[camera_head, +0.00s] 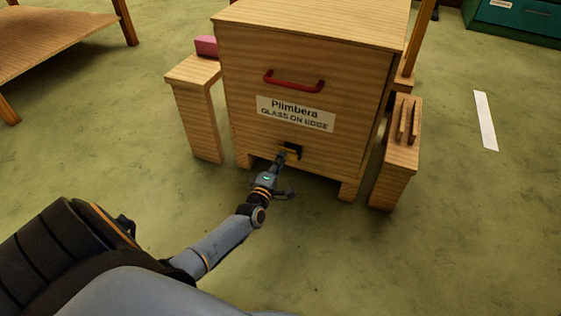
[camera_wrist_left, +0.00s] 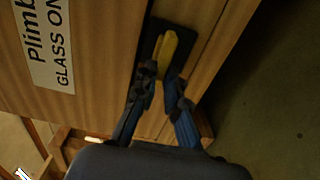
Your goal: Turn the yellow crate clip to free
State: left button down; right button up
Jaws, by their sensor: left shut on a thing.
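The wooden crate (camera_head: 300,90) stands on the floor, its front marked "Plimbera GLASS ON EDGE". Low on that front is a black plate with the yellow clip on it, mostly hidden by my gripper in the head view. In the left wrist view the yellow clip (camera_wrist_left: 167,50) stands out against the dark plate (camera_wrist_left: 153,36). My left gripper (camera_head: 283,160) reaches the crate's front. In the left wrist view its fingers (camera_wrist_left: 160,90) are on either side of the clip's near end and shut on it. My right gripper is not in view.
A red handle (camera_head: 294,83) and a white label (camera_head: 296,113) are above the clip. Wooden stands flank the crate, one with a pink block (camera_head: 206,46), the other with upright slats (camera_head: 408,120). A white strip (camera_head: 485,120) lies on the floor at right.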

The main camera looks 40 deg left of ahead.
pick_arm(q)
jog(key=shift+f, duration=0.1)
dwell(0.3)
jog(key=c, duration=1.4)
grip_release()
jog(key=shift+s, duration=0.1)
jog(key=v, duration=1.1)
jog(key=shift+s, duration=0.4)
